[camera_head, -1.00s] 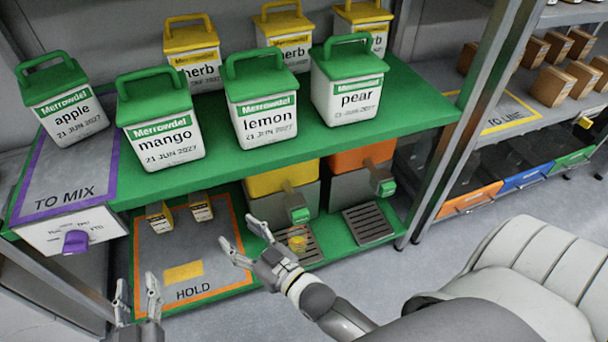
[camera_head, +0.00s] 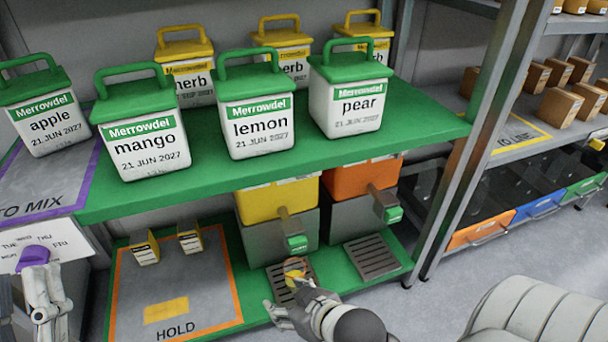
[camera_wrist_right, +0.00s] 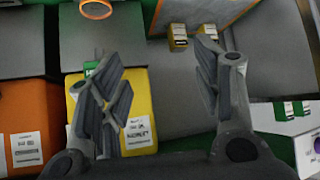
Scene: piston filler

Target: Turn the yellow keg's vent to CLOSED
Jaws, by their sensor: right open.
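The yellow keg (camera_head: 275,201) sits on a grey base on the lower green shelf, with a green-handled tap (camera_head: 295,243) at its front. It also shows in the right wrist view (camera_wrist_right: 140,88), beyond my fingers. I cannot make out its vent or the vent's setting. My right gripper (camera_head: 283,296) is open and empty, low in front of the keg, near a small yellow cup (camera_head: 294,266) on the drip tray. My left gripper (camera_head: 27,292) is at the left edge, overlapping the purple knob (camera_head: 34,256) in view; I cannot tell whether it touches it.
An orange keg (camera_head: 360,180) stands right of the yellow one, with its own drip tray (camera_head: 372,257). The HOLD mat (camera_head: 205,285) lies to the left, with two small cartons at its back. The upper shelf (camera_head: 225,178) overhangs the kegs and carries several labelled tubs. A metal post (camera_head: 478,150) stands right.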

